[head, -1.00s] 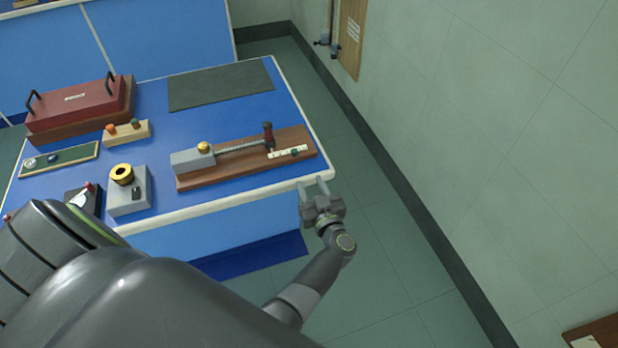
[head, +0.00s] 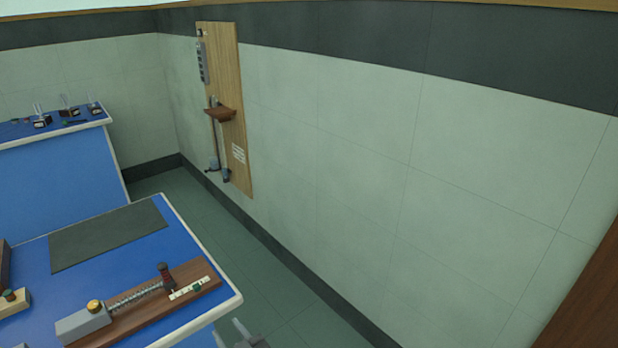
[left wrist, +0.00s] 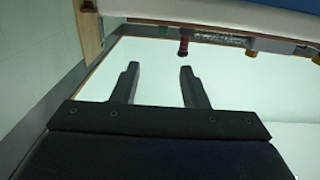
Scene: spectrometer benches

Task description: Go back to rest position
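My left gripper (head: 229,331) shows only in part at the bottom edge of the head view, just off the near right corner of the blue bench (head: 205,322). In the left wrist view its two dark fingers (left wrist: 160,70) stand apart with nothing between them, so it is open and empty. The rest of the left arm is cut off below the head view. My right gripper is in neither view.
The bench holds a wooden board with a grey block and spring (head: 137,297) and a dark mat (head: 107,236). Another bench (head: 60,170) stands behind. Green floor is clear along the right wall.

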